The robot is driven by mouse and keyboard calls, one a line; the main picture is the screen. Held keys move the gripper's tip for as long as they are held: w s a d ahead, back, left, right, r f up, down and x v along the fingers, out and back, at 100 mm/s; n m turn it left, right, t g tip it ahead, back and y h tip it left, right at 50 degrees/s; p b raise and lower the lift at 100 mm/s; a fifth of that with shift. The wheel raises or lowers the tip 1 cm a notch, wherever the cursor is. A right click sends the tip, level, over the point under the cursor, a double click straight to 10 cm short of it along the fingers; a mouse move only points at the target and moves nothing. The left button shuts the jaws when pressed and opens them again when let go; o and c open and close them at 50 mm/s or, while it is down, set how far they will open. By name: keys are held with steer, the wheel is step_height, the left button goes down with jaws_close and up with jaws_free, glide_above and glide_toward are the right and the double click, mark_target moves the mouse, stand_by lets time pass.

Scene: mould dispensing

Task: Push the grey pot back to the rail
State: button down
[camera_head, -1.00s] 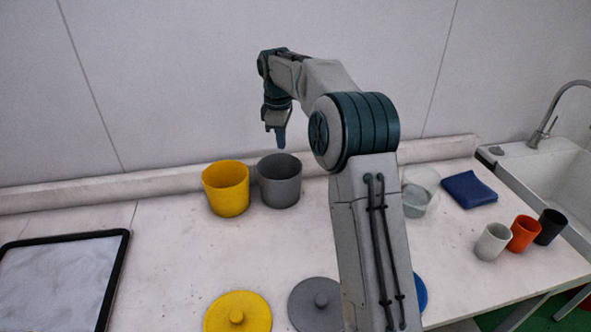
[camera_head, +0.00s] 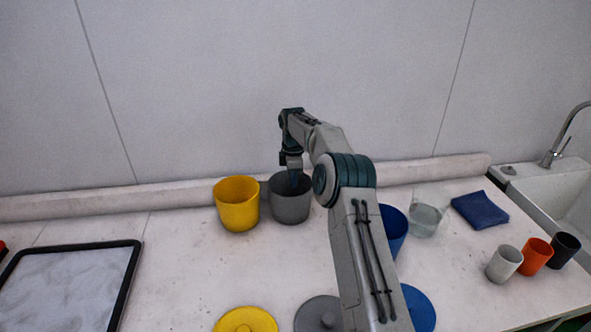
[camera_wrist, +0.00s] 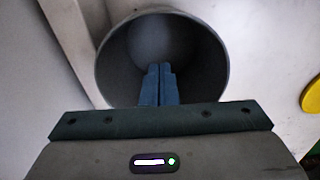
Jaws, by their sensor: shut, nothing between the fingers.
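The grey pot (camera_head: 290,207) stands upright and open on the worktop, just right of the yellow pot (camera_head: 238,205), in front of the rail (camera_head: 160,196). A narrow gap seems to separate the pot from the rail. My gripper (camera_head: 294,184) is shut and empty, pointing down at the grey pot's mouth. In the wrist view my gripper's fingertips (camera_wrist: 159,68) are together and overlap the inside of the grey pot (camera_wrist: 105,65). I cannot tell whether they touch its wall.
A blue pot (camera_head: 393,229) stands right, partly behind my arm. Yellow (camera_head: 246,322), grey (camera_head: 318,316) and blue (camera_head: 419,308) lids lie in front. A clear container (camera_head: 425,220), blue cloth (camera_head: 480,210) and several cups are farther right. A black-rimmed tray (camera_head: 130,270) lies left.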

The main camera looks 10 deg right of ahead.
mark_target(306, 188)
steer(key=d+f+p, duration=0.1)
steer(key=f, duration=0.1)
steer(key=d+f+p, duration=0.1)
steer(key=d+f, duration=0.1)
steer(key=shift+s+d, duration=0.15)
steer(key=shift+d+f, duration=0.1)
steer(key=shift+d, duration=0.2)
steer(key=d, duration=0.3)
steer(key=shift+s+d, duration=0.1)
steer(key=shift+d, duration=0.1)
steer(key=shift+a, duration=0.1)
